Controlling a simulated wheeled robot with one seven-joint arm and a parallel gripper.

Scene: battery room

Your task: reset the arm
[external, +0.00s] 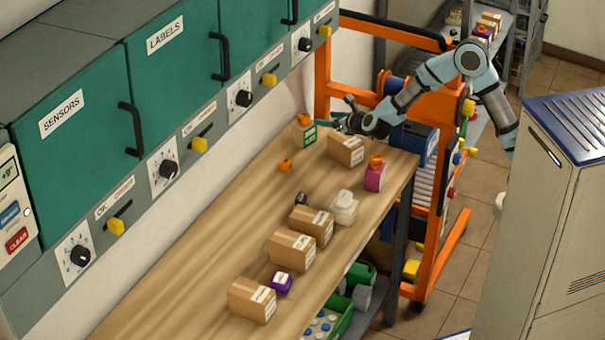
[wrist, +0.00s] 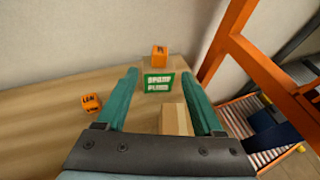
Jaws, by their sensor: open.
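My gripper (external: 334,126) is at the far end of the wooden workbench (external: 212,224), at the end of my blue-grey arm. In the wrist view its two green fingers (wrist: 163,88) are spread apart with nothing held between them. Ahead of the fingers stands a box with a green label (wrist: 158,82), with an orange cube (wrist: 159,56) on top. A second orange cube (wrist: 91,102) lies to the left of the left finger. A cardboard box (wrist: 175,119) sits below and between the fingers.
Several cardboard boxes (external: 292,250) and small items line the bench's right side. Green cabinets (external: 75,120) overhang its left side. An orange frame (external: 322,75) stands behind the far end, and a beige locker (external: 540,215) at right. The bench's left middle is clear.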

